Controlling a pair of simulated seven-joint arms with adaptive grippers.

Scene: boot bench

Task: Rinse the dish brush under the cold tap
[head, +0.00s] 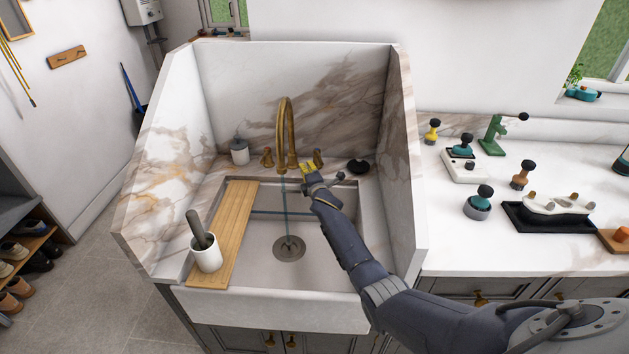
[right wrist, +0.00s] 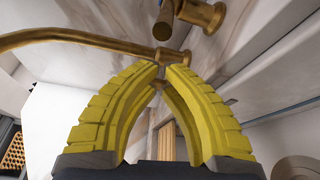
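The brass tap (head: 287,125) stands at the back of the sink, with a left handle (head: 267,158) and a right handle (head: 318,158). A thin bluish stream (head: 285,190) runs down from its spout towards the drain (head: 289,248). A grey handle, probably the dish brush (head: 197,228), leans in a white cup (head: 206,254); its lower end is hidden. My right gripper (head: 308,168) is by the right handle. In the right wrist view its yellow fingertips (right wrist: 163,68) nearly meet, close to brass tap parts (right wrist: 160,57); I see nothing clearly held. My left gripper is out of view.
A wooden board (head: 235,225) lies across the sink's left side, under the cup. High marble walls flank the sink. Several tools crowd the right counter (head: 440,245).

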